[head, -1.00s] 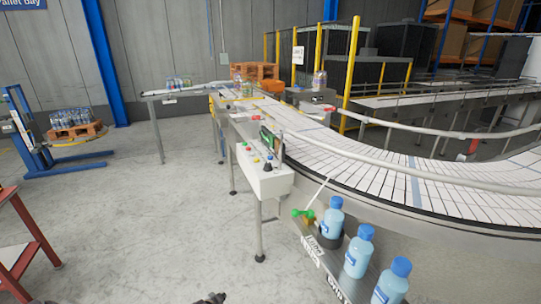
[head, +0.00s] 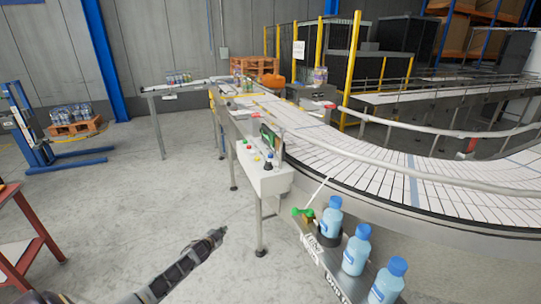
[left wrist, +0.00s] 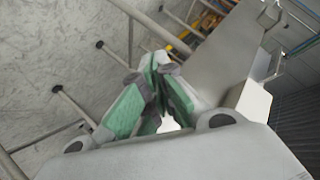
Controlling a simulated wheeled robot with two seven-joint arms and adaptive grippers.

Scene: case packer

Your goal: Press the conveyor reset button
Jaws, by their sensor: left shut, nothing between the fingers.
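A light grey control box (head: 264,180) stands on a post at the near side of the conveyor (head: 330,160). Its top carries small buttons (head: 256,157) in red, yellow and other colours, plus a black knob and a small green-edged display (head: 269,138). Which button is the reset button is too small to tell. My left gripper (head: 221,233) is lower left of the box, over the floor and apart from it. In the left wrist view its green-padded fingers (left wrist: 159,72) meet at the tips, shut and empty. My right gripper is not in view.
Several blue-capped bottles (head: 356,250) stand on a side ledge to the right of the box. A red frame (head: 28,240) stands at the left edge. A blue lift (head: 40,140) holds a pallet of bottles. The floor between is clear.

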